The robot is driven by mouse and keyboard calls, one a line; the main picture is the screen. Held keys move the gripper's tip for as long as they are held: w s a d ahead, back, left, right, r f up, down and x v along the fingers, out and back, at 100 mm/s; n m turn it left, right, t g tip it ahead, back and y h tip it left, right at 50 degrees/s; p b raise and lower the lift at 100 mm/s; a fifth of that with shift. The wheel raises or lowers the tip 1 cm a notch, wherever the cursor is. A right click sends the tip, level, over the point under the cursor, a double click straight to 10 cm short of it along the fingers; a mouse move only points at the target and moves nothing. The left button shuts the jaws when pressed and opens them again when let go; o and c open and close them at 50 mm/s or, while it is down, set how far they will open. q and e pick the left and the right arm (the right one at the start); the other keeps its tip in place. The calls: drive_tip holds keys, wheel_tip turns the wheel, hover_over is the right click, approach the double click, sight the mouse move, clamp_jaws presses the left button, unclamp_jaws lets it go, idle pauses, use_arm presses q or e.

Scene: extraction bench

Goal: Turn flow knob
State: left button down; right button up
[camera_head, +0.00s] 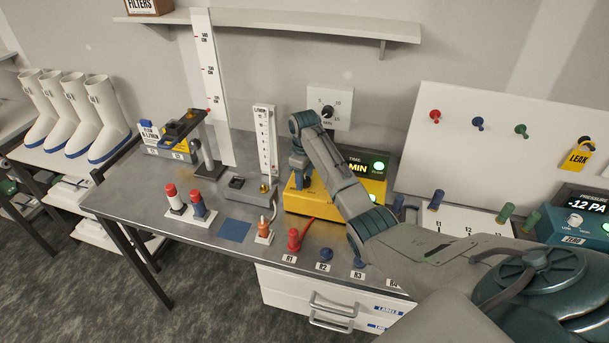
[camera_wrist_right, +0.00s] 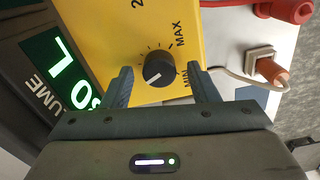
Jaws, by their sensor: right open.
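A yellow box (camera_head: 375,190) stands on the bench with a dark display and a green light. In the right wrist view, its yellow face (camera_wrist_right: 105,30) carries a round black knob (camera_wrist_right: 158,70) with tick marks and the words MIN and MAX. The knob's white pointer line is directed to the lower left of the picture. My right gripper (camera_head: 299,178) reaches down over the box's left part. In the wrist view it is open (camera_wrist_right: 160,78), one finger on each side of the knob, with gaps showing. In the head view the gripper and arm hide the knob. My left gripper is out of view.
A red sampler (camera_head: 293,240) and an orange-topped plug (camera_head: 264,230) sit in front. A wall dial (camera_head: 328,112) is behind. A blue mat (camera_head: 235,230) lies on the bench.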

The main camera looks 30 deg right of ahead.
drive_tip(key=shift+c, duration=0.2)
drive_tip(key=c, duration=0.7)
drive_tip(key=shift+c, duration=1.2)
drive_tip(key=m, duration=0.3)
drive_tip(key=shift+d, duration=0.1)
drive_tip(key=m, duration=0.3)
drive_tip(key=shift+w, duration=0.1)
drive_tip(key=m, duration=0.6)
drive_tip(key=shift+m, duration=0.4)
